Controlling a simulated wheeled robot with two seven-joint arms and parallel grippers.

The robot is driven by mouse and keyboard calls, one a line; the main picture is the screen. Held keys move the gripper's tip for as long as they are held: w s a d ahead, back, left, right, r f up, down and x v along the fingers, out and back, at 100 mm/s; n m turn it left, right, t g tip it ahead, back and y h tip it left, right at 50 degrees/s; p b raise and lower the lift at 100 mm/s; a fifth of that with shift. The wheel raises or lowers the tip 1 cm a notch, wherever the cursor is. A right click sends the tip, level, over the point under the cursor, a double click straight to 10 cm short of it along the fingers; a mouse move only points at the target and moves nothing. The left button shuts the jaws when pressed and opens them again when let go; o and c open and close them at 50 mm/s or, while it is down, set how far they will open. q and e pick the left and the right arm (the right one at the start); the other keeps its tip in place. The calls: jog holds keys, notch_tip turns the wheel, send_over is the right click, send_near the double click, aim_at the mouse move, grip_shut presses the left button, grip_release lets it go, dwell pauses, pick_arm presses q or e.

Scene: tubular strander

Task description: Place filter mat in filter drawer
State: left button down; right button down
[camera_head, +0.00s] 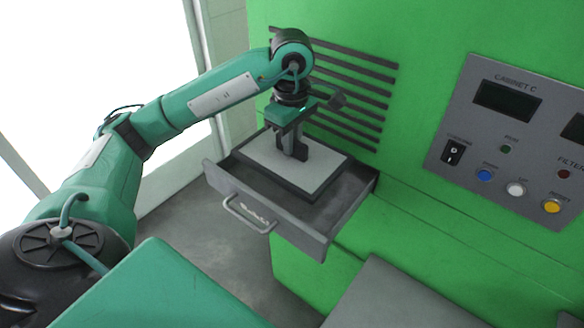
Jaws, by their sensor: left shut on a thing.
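The filter mat (270,168) is a light grey flat square with a dark edge. It lies level in or just over the open filter drawer (321,245), towards its left and back part; I cannot tell whether it touches the drawer floor. The drawer is dark grey, with a bar handle (249,214) on its front. My left gripper (298,153) points down over the middle of the mat and is shut on it. The fingers hide the part of the mat that they hold. My right gripper is not in view.
The green cabinet (420,60) rises behind the drawer, with dark vent slats (345,85) just above it. A grey control panel (510,140) with a switch and several coloured buttons is at the right. A grey surface (400,300) is at the bottom right. Floor shows left of the drawer.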

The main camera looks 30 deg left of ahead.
aim_at(292, 160)
pick_arm(q)
notch_tip(292, 160, down, 6)
jog(key=shift+r, duration=0.1)
notch_tip(292, 160, down, 3)
jog(key=shift+r+p, duration=0.2)
jog(key=shift+p, duration=0.25)
jog(key=shift+f, duration=0.1)
jog(key=shift+f, duration=0.2)
jog(key=c, duration=1.4)
grip_release()
jog(key=shift+r, duration=0.1)
